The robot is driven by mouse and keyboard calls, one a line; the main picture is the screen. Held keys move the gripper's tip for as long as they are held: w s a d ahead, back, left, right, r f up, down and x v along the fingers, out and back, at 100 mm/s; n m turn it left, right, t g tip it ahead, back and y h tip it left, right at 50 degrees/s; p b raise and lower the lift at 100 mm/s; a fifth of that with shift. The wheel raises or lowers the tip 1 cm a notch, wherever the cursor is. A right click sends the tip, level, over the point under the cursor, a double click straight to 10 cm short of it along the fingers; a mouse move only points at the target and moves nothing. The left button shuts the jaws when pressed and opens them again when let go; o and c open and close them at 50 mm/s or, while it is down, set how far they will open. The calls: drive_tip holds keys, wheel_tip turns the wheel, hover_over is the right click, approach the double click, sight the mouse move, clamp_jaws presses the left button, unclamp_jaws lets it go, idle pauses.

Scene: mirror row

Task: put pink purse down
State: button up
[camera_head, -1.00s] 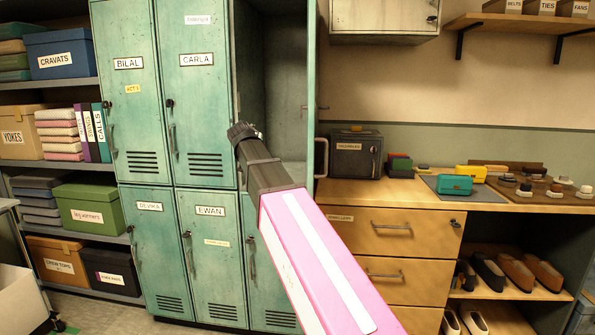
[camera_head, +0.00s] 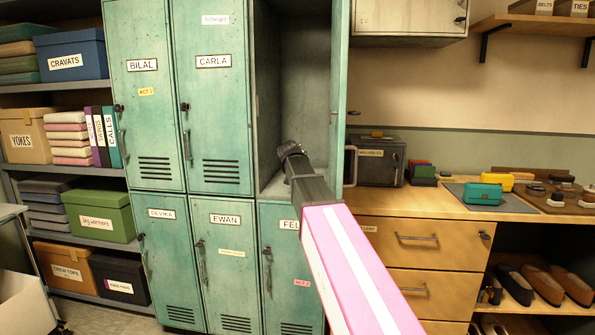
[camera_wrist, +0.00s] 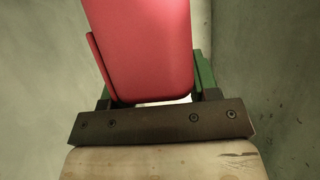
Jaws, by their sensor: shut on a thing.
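The pink purse (camera_wrist: 140,45) shows in the wrist view as a smooth reddish-pink shape with a flap edge on its left. My gripper (camera_wrist: 152,88) is shut on it, with green finger parts at both sides of its lower end. Pale grey-green walls surround it in the wrist view. In the head view my arm reaches to the open locker (camera_head: 312,75), above the lower door whose label starts "FEL". The purse and the fingers cannot be made out in the head view. I cannot tell whether the purse touches a surface.
Closed lockers (camera_head: 215,100) stand left of the open one. To the right a wooden counter (camera_head: 440,205) holds a dark safe (camera_head: 378,163), a teal purse (camera_head: 483,194) and a yellow item (camera_head: 498,181). Shelves with boxes (camera_head: 72,55) are at the far left.

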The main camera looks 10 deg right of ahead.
drive_tip(key=shift+w+d+f, duration=0.15)
drive_tip(key=shift+d+f, duration=0.05)
drive_tip(key=shift+f, duration=1.95)
drive_tip(key=shift+f, duration=0.1)
drive_tip(key=o, duration=1)
drive_tip(key=v, duration=1.2)
